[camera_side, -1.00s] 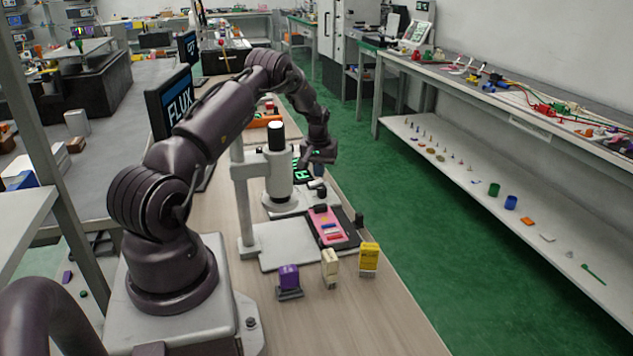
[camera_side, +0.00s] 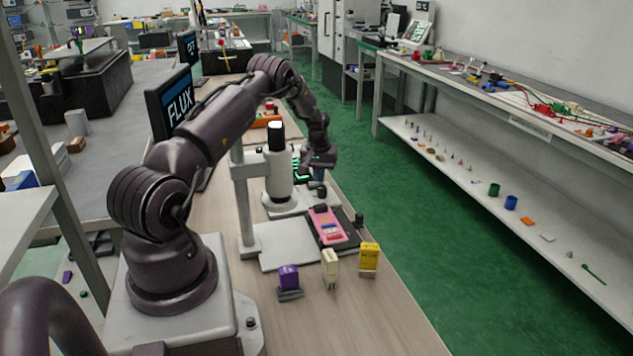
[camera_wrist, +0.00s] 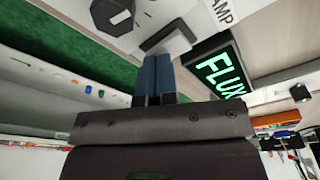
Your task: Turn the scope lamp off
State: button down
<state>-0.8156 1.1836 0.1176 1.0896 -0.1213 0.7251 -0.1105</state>
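The scope (camera_side: 279,172) is a white upright column on a stand, with a black top. A green-lit display reading FLUX (camera_wrist: 222,72) is beside it, at the right in the wrist view. A white label (camera_wrist: 220,12) ending in "AMP" is partly cut off at the top. Just past my fingertips, a dark grey bar (camera_wrist: 163,35) sits on a pale base; its full shape is partly hidden. My gripper (camera_side: 318,178) hangs low beside the scope, pointing down. In the wrist view its blue fingers (camera_wrist: 153,62) are side by side, shut, with nothing visible between them. I cannot tell whether they touch the bar.
A black faceted knob (camera_wrist: 113,14) is near the fingers, upper left; it also shows in the side view (camera_side: 321,192). A pink device (camera_side: 327,224) lies on a dark tray nearby. Purple (camera_side: 288,277), cream (camera_side: 330,264) and yellow (camera_side: 369,257) blocks stand at the front.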

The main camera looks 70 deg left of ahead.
jog(key=shift+f, duration=0.15)
jog(key=shift+r, duration=3.55)
jog(key=w+d+r+m+t, duration=0.2)
jog(key=d+r+m, duration=0.4)
jog(key=d+r, duration=1.8)
jog(key=s+d+m+t+h, duration=0.1)
jog(key=s+d+m, duration=0.5)
jog(key=s+d, duration=1.2)
jog(key=shift+d+r+t+h, duration=0.2)
jog(key=shift+d+t+h, duration=0.1)
jog(key=shift+d+t, duration=0.45)
